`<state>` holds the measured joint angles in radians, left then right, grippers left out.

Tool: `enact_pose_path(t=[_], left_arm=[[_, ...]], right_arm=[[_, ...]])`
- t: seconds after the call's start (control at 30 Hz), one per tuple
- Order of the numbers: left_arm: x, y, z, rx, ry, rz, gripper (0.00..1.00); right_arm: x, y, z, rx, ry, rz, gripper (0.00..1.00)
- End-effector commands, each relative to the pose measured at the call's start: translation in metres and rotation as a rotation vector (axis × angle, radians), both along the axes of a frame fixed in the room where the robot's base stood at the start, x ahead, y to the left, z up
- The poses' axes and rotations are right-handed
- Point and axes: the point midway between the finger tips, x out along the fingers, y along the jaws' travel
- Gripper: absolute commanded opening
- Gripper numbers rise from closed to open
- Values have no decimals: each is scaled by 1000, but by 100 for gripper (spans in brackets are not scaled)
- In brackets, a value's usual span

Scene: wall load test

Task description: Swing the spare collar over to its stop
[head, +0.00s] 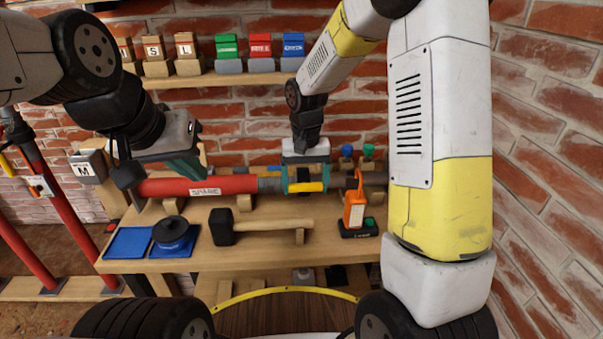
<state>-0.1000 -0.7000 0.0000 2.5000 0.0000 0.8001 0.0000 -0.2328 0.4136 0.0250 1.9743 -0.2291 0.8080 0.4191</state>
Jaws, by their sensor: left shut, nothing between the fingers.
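The red spare tube (228,185), labelled SPARE, lies level along the back of the bench. Its grey collar end (269,184) is at the right, beside a yellow bar (305,187). My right gripper (306,178) points down over this end, its teal fingers apart on either side of the yellow bar. I cannot tell whether they press on the collar. My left gripper (186,168) is shut and empty, just above the tube's left part. The stop cannot be made out.
A mallet (262,225) lies mid-bench. An orange lamp (355,205) stands to its right, and blue pads (129,243) with a dark round piece (172,232) lie left. A shelf (215,79) with several small boxes hangs above. Red posts (65,205) stand at left.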

Motion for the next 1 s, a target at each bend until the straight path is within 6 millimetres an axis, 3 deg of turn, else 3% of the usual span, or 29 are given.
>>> enact_pose_path(t=[0.03,0.3,0.63,1.0], left_arm=[[0,0,0,0,0,0,0],[0,0,0,0,0,0,0],[0,0,0,0,0,0,0],[0,0,0,0,0,0,0]], right_arm=[[0,0,0,0,0,0,59],[0,0,0,0,0,0,9],[5,0,6,1,64,-2,9],[25,0,28,1,247,0,8]])
